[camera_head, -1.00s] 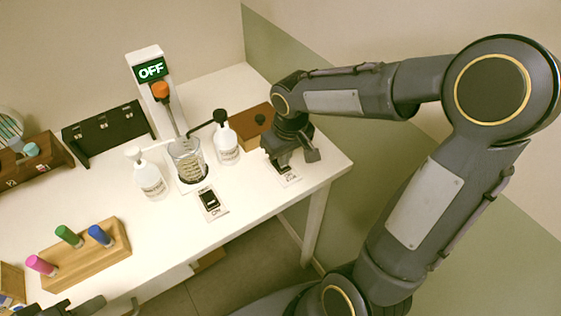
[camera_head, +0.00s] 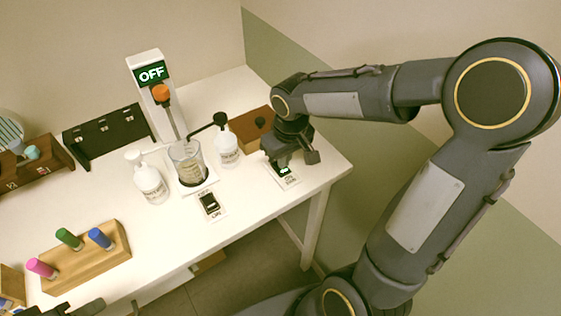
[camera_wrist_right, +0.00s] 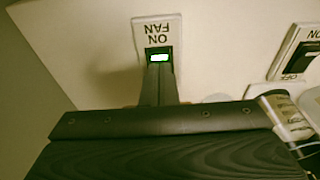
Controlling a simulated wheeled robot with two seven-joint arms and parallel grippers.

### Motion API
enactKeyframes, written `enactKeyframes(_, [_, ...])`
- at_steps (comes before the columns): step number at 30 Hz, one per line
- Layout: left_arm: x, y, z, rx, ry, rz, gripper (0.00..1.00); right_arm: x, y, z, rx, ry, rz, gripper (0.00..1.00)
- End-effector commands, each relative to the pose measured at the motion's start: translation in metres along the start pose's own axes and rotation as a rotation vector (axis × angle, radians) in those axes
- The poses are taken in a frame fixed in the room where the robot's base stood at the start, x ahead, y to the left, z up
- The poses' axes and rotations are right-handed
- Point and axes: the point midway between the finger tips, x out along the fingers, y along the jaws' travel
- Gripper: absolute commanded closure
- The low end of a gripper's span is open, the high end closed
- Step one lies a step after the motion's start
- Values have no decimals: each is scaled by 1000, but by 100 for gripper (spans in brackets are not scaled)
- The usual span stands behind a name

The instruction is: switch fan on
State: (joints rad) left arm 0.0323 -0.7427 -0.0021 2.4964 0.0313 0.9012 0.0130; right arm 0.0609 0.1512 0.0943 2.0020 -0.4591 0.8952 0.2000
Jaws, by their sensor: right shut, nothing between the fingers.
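The fan switch (camera_head: 283,171) is a small white plate near the right end of the table, with a green light on its rocker. In the right wrist view the plate (camera_wrist_right: 157,31) reads "ON" and "FAN" upside down, and its window glows green. My right gripper (camera_head: 282,163) is shut and empty, fingers pointing down at the switch. In the wrist view its fingertips (camera_wrist_right: 160,71) are right at the lit rocker; whether they touch it I cannot tell. Dark parts of my left gripper (camera_head: 72,309) show at the bottom left edge; its fingers are not clear.
A second switch (camera_head: 210,205) stands left of the fan switch. Nearby are a glass beaker (camera_head: 188,160) under a stirrer stand reading "OFF" (camera_head: 151,74), two white bottles (camera_head: 150,182) (camera_head: 227,147), and a brown box (camera_head: 247,132). A wooden rack (camera_head: 88,261) holds coloured vials.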

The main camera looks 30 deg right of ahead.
Motion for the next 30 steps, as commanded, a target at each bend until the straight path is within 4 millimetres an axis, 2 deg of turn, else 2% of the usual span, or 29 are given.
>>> enactKeyframes(1, [-6,3,-3,0,0,0,64,-8,0,-2,0,1,0,100])
enactKeyframes(18, [-36,16,-18,0,0,0,64,-54,0,-8,0,1,0,100])
enactKeyframes(30, [-38,17,-19,0,0,0,64,-57,0,-9,0,0,0,100])
